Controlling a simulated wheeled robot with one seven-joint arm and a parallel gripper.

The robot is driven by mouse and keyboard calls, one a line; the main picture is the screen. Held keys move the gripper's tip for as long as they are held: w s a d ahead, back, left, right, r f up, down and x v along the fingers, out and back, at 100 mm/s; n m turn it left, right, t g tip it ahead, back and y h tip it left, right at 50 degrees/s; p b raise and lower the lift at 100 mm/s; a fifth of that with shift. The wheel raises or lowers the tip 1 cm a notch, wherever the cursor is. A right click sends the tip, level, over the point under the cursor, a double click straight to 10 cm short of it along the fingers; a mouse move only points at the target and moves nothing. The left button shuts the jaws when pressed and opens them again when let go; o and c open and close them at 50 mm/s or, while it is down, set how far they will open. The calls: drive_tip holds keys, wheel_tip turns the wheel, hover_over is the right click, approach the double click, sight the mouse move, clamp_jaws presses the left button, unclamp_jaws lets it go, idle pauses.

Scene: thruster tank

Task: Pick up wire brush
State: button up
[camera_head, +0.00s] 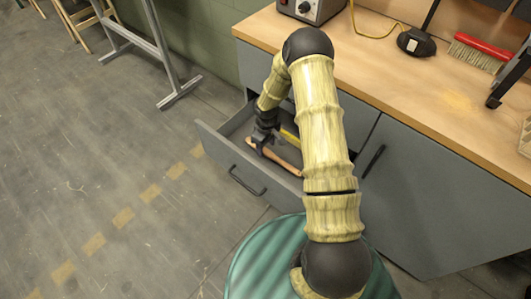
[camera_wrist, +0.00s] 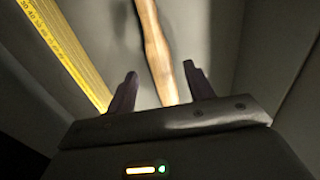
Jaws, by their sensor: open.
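A long wooden handle (camera_head: 284,164) lies in the open drawer (camera_head: 222,150). Its far end is out of the wrist view, so I cannot tell for certain whether it belongs to the wire brush. My gripper (camera_head: 262,147) is inside the drawer, over the left part of the handle. In the wrist view my gripper (camera_wrist: 159,72) is open, and the wooden handle (camera_wrist: 157,50) runs lengthwise between its two dark fingers. It is not clamped. My arm hides part of the drawer.
A yellow folding rule (camera_wrist: 72,50) lies left of the handle in the wrist view. Drawer walls rise close on both sides. Above is a wooden worktop (camera_head: 390,75) with a red-handled brush (camera_head: 482,46) and a grey device (camera_head: 312,8).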

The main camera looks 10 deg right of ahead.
sight(266, 150)
wheel_tip(266, 150, down, 4)
drive_tip(key=shift+r+b, duration=0.1)
drive_tip(key=shift+b, duration=0.25)
drive_tip(key=shift+c, duration=0.4)
drive_tip(key=c, duration=1)
